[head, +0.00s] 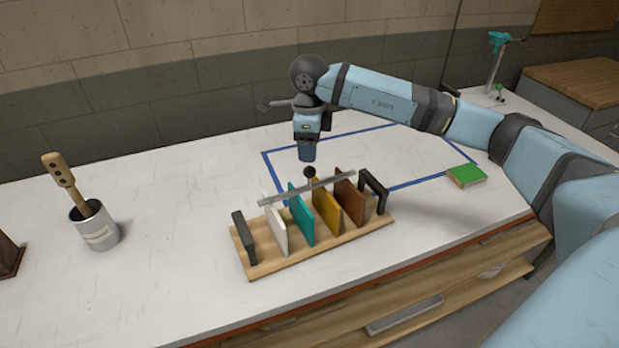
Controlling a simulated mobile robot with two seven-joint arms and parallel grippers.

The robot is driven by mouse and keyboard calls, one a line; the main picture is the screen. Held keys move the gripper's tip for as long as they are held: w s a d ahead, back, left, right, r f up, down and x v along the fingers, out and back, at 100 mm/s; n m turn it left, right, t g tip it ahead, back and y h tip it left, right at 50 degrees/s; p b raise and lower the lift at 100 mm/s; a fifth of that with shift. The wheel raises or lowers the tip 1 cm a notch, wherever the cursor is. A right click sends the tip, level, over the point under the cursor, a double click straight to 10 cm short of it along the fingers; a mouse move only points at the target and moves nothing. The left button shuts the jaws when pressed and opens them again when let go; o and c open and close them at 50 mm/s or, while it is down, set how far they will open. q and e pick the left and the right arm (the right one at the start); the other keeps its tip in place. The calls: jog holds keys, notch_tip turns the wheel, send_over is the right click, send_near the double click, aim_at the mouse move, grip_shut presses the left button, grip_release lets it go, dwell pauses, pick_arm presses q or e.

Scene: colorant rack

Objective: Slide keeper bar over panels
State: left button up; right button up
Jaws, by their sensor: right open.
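The grey keeper bar (330,181) with a round black knob (310,171) lies across the top edges of the panels in the wooden rack (262,267). The white (276,226), teal (301,218), ochre (326,211) and brown (349,196) panels stand upright side by side. Dark end brackets stand at the left (243,238) and right (375,188) of the rack. My right gripper (307,156) points down just above and behind the knob. It is open; whether its fingers touch the knob is hard to tell. My left gripper is not in view.
A green block (466,175) lies at the right, by a blue outline (420,184) on the white tabletop (160,290). A grey can (95,225) holding a wooden-handled tool (62,170) stands left.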

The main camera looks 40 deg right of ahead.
aim_at(310, 173)
notch_tip(310, 173, down, 10)
jog(key=shift+r+p, duration=0.1)
jog(key=shift+p, duration=0.4)
jog(key=shift+c, duration=0.2)
grip_shut()
jog(key=shift+s+b, duration=0.2)
jog(key=shift+b, duration=0.35)
jog(key=shift+a, duration=0.1)
jog(key=shift+o, duration=0.2)
grip_release()
